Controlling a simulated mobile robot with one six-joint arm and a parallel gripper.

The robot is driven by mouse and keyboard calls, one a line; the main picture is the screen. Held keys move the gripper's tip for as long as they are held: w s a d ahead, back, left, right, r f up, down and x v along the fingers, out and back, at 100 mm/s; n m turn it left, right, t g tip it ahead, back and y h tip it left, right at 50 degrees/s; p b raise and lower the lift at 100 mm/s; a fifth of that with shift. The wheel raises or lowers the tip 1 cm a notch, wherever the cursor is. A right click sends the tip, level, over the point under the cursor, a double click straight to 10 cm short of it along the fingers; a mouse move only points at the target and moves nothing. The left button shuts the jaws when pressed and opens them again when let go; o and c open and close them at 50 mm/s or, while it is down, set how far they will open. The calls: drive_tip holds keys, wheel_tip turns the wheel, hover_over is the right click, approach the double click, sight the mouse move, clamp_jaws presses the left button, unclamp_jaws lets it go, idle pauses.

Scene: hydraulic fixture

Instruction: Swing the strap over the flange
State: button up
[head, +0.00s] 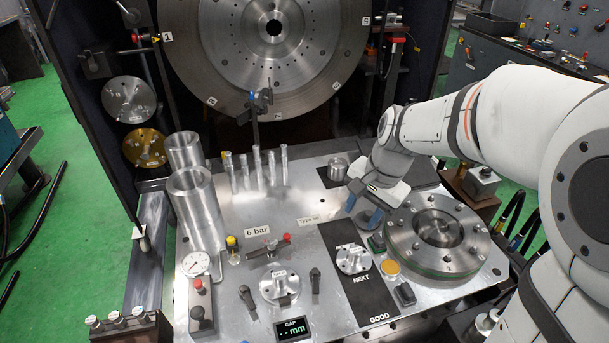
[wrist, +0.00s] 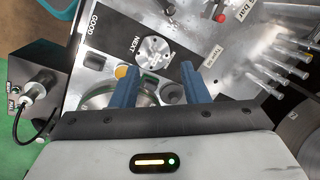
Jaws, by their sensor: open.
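A small round metal flange (head: 272,284) sits in the front middle of the steel plate, with dark clamp pieces beside it. A similar flange (head: 351,261) rests on the black NEXT strip, also in the wrist view (wrist: 153,51). My gripper (head: 364,210) is open and empty, its blue fingers above the plate's right side, behind the NEXT strip. The fingers also show in the wrist view (wrist: 158,72), with nothing between them.
A large bolted round fixture (head: 463,259) stands right of my gripper. Two tall metal cylinders (head: 196,207) stand at left, near several upright pins (head: 257,168). The plate's middle is fairly clear.

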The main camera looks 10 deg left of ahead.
drive_tip(key=w+a+f+m+g+y+b, duration=0.1)
drive_tip(key=w+a+f+m, duration=0.3)
drive_tip(key=w+a+f, duration=0.35)
drive_tip(key=m+g+y, duration=0.1)
drive_tip(key=m, duration=0.3)
approach(287, 235)
drive_tip(key=b+x, duration=0.1)
drive_tip(key=x, duration=0.6)
drive_tip(key=shift+f, duration=0.3)
drive_tip(key=shift+c, duration=0.2)
clamp_jaws()
